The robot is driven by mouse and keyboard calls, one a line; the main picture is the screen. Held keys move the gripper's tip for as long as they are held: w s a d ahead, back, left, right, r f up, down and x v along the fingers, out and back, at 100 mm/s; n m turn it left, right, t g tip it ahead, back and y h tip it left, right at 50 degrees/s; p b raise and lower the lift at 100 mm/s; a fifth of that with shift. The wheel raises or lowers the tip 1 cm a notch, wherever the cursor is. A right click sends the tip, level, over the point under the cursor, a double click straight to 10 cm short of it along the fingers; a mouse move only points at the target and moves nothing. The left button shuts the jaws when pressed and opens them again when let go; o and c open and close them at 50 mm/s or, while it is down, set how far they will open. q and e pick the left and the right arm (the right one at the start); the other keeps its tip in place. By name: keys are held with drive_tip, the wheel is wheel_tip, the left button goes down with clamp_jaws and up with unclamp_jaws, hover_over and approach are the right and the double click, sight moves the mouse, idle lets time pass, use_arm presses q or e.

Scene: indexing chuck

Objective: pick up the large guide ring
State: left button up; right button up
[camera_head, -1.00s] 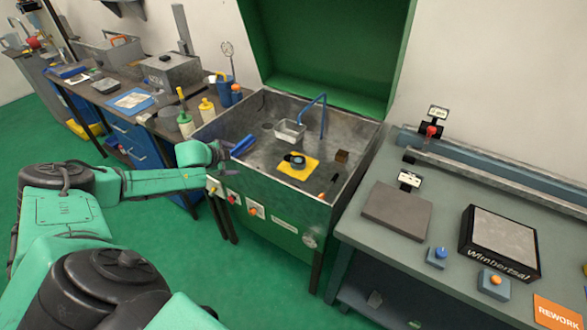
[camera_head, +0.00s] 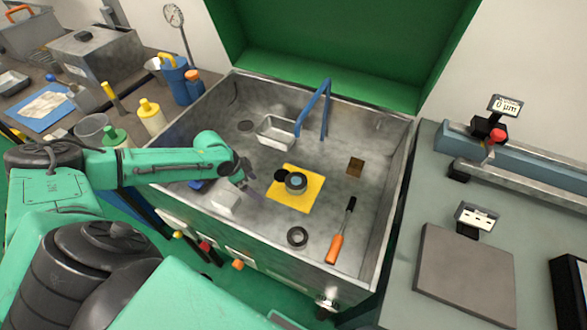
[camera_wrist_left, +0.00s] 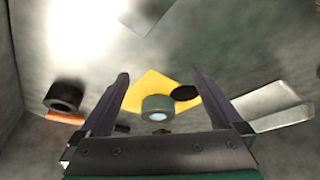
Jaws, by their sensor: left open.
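A thick grey ring (camera_head: 296,183) with a light blue centre sits on a yellow cloth (camera_head: 313,195) on the basin floor; it also shows in the left wrist view (camera_wrist_left: 158,106). A flat black piece (camera_head: 281,176) lies beside it. A second dark ring (camera_head: 297,236) lies on the bare floor nearer the front wall, and at left in the wrist view (camera_wrist_left: 66,95). I cannot tell for sure which is the large guide ring. My left gripper (camera_head: 250,187) is open and empty, left of the cloth; in its wrist view the cloth ring shows between the fingers. My right gripper is out of view.
The metal basin (camera_head: 400,165) has raised walls. Inside are a blue spout (camera_head: 326,110), a small metal tray (camera_head: 276,132), a brown block (camera_head: 355,166), an orange-handled tool (camera_head: 340,235) and a white block (camera_head: 226,200). A bench (camera_head: 400,270) stands at right.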

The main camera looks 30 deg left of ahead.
sight(295, 180)
use_arm(q)
drive_tip(key=w+d, duration=0.1)
drive_tip(key=d, duration=0.1)
drive_tip(key=w+d+r+p, duration=0.1)
drive_tip(key=d, duration=0.1)
drive_tip(key=w+d, duration=0.2)
drive_tip(key=shift+d+r, duration=0.25)
drive_tip(key=shift+r, duration=0.1)
drive_tip(key=w, duration=0.1)
drive_tip(key=w+d, duration=0.1)
drive_tip(key=w+d+p, duration=0.1)
drive_tip(key=w, duration=0.1)
drive_tip(key=shift+d+f, duration=0.1)
drive_tip(key=shift+f, duration=0.15)
drive_tip(key=x, duration=0.3)
drive_tip(key=shift+s, duration=0.15)
drive_tip(key=c, duration=0.7)
clamp_jaws()
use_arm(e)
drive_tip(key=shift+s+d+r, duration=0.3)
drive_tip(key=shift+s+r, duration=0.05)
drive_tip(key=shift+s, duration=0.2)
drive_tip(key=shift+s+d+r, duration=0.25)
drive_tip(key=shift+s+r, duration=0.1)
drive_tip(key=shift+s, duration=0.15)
